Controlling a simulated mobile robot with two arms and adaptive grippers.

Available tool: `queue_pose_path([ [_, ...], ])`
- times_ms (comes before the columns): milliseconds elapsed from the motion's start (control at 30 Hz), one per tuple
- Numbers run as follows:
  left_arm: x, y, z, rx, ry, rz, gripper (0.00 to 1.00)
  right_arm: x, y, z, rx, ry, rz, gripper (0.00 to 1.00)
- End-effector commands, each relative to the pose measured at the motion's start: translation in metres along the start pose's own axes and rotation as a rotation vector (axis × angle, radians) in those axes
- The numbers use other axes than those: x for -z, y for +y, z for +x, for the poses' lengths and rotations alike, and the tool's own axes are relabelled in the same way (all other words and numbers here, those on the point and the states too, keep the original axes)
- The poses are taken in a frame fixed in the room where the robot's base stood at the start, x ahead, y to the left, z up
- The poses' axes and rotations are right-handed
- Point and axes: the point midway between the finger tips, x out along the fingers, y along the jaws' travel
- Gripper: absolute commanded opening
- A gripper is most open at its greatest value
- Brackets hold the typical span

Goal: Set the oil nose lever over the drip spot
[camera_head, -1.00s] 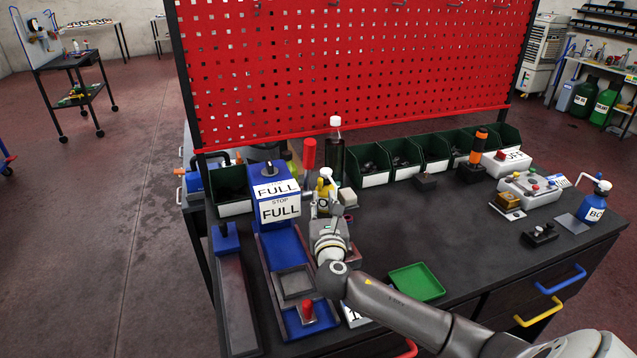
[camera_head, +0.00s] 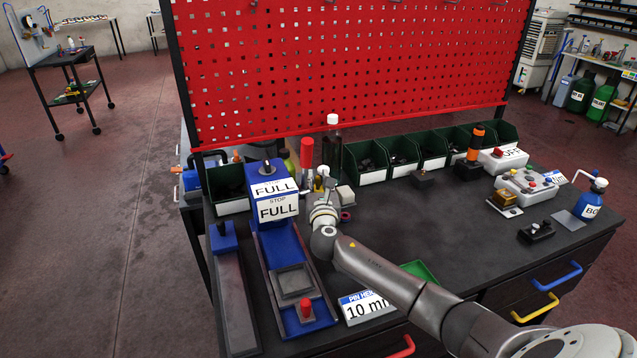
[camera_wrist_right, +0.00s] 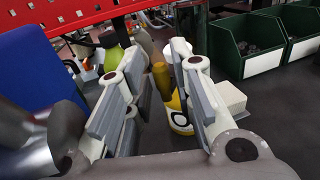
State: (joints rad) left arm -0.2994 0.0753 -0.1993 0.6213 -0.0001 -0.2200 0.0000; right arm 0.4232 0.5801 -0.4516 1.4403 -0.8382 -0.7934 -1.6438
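A small yellow bottle (camera_wrist_right: 178,118) with a black-and-white round mark stands behind my right gripper. In the wrist view an olive-brown upright part (camera_wrist_right: 161,80) shows above it, between the fingers. In the head view my right gripper (camera_head: 329,184) largely hides the bottle. The right gripper also shows in the wrist view (camera_wrist_right: 155,88); its fingers are apart, with a gap around the upright part and no clear contact. I cannot make out a nose lever or a drip spot for certain. My left gripper is not in view.
A blue FULL/STOP block (camera_head: 273,188) stands left of the gripper. A red-handled tool (camera_head: 306,155) and dark bottle (camera_head: 332,150) stand behind. Green bins (camera_head: 433,152) line the back. A blue pump bottle (camera_head: 592,203) is far right. The table's middle is clear.

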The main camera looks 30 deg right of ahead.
Motion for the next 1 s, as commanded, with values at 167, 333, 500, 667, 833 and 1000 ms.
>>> queue_pose_path([
  [167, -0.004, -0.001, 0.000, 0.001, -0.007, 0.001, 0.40, 0.000, 0.000, 0.000, 0.000, 0.000, 0.000, 0.02],
  [333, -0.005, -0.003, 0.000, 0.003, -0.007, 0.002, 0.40, 0.000, 0.000, 0.000, 0.000, 0.000, 0.000, 0.00],
  [500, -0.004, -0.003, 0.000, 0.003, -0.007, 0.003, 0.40, 0.000, 0.000, 0.000, -0.001, 0.000, 0.000, 0.00],
  [667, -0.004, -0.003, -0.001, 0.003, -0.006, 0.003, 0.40, -0.001, -0.003, 0.000, -0.023, -0.002, -0.001, 0.00],
  [833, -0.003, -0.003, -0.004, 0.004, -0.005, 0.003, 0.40, -0.001, -0.009, -0.001, -0.092, -0.004, -0.004, 0.00],
  [1000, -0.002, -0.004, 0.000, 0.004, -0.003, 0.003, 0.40, 0.000, -0.018, -0.001, -0.205, -0.006, -0.006, 0.00],
])
